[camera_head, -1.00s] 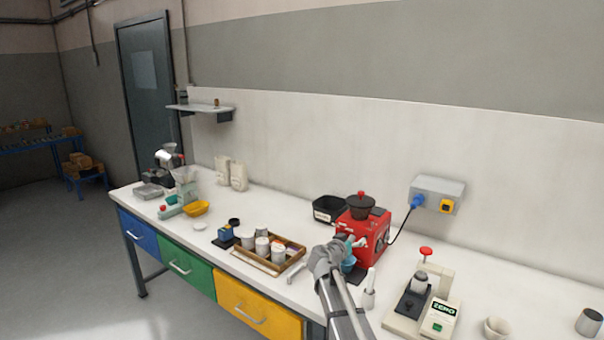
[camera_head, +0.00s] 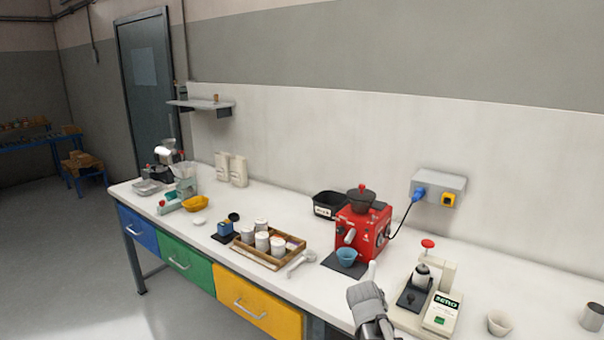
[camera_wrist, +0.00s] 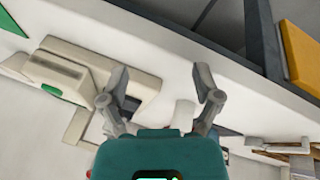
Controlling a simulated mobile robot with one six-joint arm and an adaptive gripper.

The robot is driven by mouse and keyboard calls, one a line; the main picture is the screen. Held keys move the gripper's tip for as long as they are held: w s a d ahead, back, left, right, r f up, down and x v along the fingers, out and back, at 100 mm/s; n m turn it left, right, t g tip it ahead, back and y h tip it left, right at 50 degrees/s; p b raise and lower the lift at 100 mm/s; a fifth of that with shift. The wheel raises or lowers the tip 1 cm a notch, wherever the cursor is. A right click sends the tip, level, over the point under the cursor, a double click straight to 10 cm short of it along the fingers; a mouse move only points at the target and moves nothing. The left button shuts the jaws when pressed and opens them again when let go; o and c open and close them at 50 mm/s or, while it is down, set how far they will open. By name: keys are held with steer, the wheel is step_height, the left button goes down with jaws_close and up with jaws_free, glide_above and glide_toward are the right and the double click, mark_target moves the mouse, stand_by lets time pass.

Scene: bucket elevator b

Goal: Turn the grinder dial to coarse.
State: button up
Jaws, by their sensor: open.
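The red grinder (camera_head: 362,234) stands on the bench right of centre in the head view, with a dark hopper on top. Pale controls show on its front face, including a pale knob or lever (camera_head: 349,236); I cannot read a dial setting. A blue cup (camera_head: 346,256) stands at its front on a dark mat. My gripper (camera_wrist: 162,88) is open and empty in the wrist view, above the bench near its front edge. In the head view my grey wrist (camera_head: 367,300) is in front and right of the grinder, apart from it; the fingers are hidden there.
A beige scale (camera_head: 412,321) stands right of my wrist and shows in the wrist view (camera_wrist: 58,70). A white upright object (camera_head: 373,271) is close behind my wrist. A wooden tray (camera_head: 245,255) with several canisters and a pale scoop (camera_head: 301,262) lie left of the grinder.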

steer(key=s+a+f+n+g+y, duration=0.1)
steer(key=s+a+y, duration=0.1)
steer(key=s, duration=0.2)
steer(key=s+a+f+n+g+y, duration=0.1)
steer(key=s+y, duration=0.1)
steer(key=s, duration=0.3)
steer(key=shift+a+f+n+b, duration=0.25)
steer(key=shift+a+n+b, duration=0.05)
steer(key=shift+a+b, duration=0.1)
steer(key=shift+s, duration=0.1)
steer(key=shift+c, duration=0.2)
stand_by(1.1)
